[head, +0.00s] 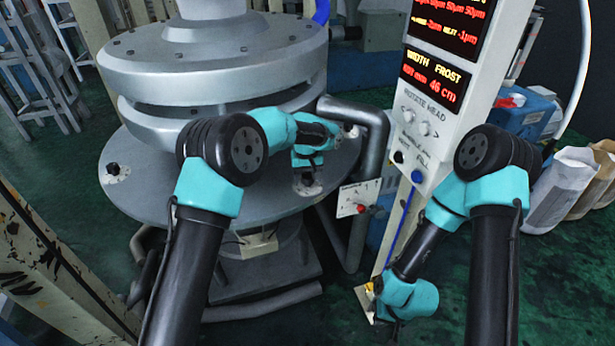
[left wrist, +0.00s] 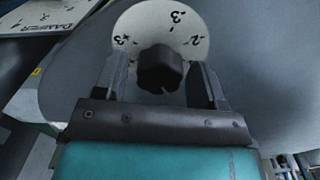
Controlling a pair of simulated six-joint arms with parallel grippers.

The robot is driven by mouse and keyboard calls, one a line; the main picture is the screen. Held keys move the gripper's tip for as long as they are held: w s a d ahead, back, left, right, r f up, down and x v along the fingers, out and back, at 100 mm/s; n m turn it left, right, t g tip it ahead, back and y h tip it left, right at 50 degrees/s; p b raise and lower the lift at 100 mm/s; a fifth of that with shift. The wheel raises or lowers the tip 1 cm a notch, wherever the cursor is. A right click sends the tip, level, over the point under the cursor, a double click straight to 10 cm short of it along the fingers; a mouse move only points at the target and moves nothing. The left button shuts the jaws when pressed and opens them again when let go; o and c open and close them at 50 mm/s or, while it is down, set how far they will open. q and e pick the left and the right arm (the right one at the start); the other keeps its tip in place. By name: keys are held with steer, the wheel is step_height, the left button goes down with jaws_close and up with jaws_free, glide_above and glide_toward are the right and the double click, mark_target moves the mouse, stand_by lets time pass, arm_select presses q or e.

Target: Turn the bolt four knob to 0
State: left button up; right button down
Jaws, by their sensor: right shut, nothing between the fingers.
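A black knob (left wrist: 161,68) sits on a round white dial (left wrist: 135,22) in the left wrist view. The marks 3, -3 and -2 are legible on the dial's visible part; I cannot read a bolt number or the knob's exact setting. My left gripper (left wrist: 163,80) is open, one finger on each side of the knob, with gaps visible. In the head view my left gripper (head: 308,180) is at the front right of the round grey plate and partly covers that knob. My right gripper (head: 377,316) is shut and empty, low beside the control column, and mostly hidden behind its wrist.
Another black knob (head: 113,169) is on the plate's left side. The grey plate (head: 235,205) surrounds the tower. A panel with a red knob (head: 358,207) stands right of it. The control column (head: 425,125) has red displays. Curved grey pipes (head: 368,165) run close to my left gripper.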

mark_target(306, 176)
arm_select(q)
steer(key=shift+o, duration=0.6)
step_height(306, 176, up, 17)
steer(key=shift+a+r, duration=0.2)
steer(key=shift+a, duration=0.05)
steer(key=shift+f, duration=0.1)
